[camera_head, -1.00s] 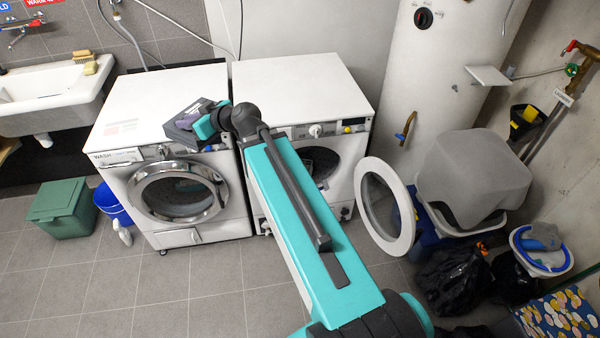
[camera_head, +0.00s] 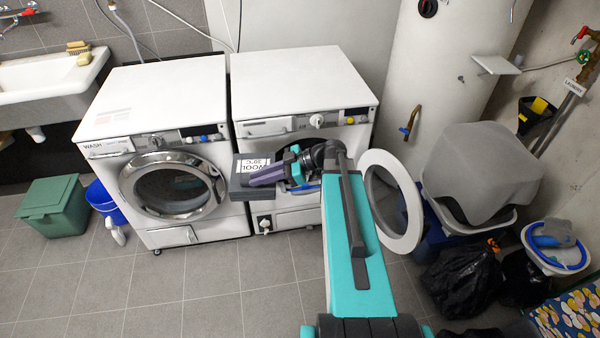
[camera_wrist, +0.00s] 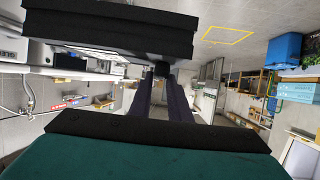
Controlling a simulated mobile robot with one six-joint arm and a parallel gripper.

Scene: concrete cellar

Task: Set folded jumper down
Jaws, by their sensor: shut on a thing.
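The folded jumper (camera_head: 240,187) is a dark grey, flat block with a white label reading WOOL and a temperature. My gripper (camera_head: 268,175) is shut on its right side. It holds the jumper in the air in front of the gap between the two washing machines, left of the right machine's open round door. In the wrist view the jumper (camera_wrist: 110,20) is a dark slab across the top left, beyond the purple-grey fingers (camera_wrist: 170,100). The fingers' contact with it is partly hidden there.
The left washer (camera_head: 165,105) has its door shut; its top is clear. The right machine (camera_head: 300,85) has a clear top and an open door (camera_head: 410,215). A green bin (camera_head: 52,205) and blue bucket (camera_head: 104,200) stand left, black bags (camera_head: 460,280) right. The floor in front is open.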

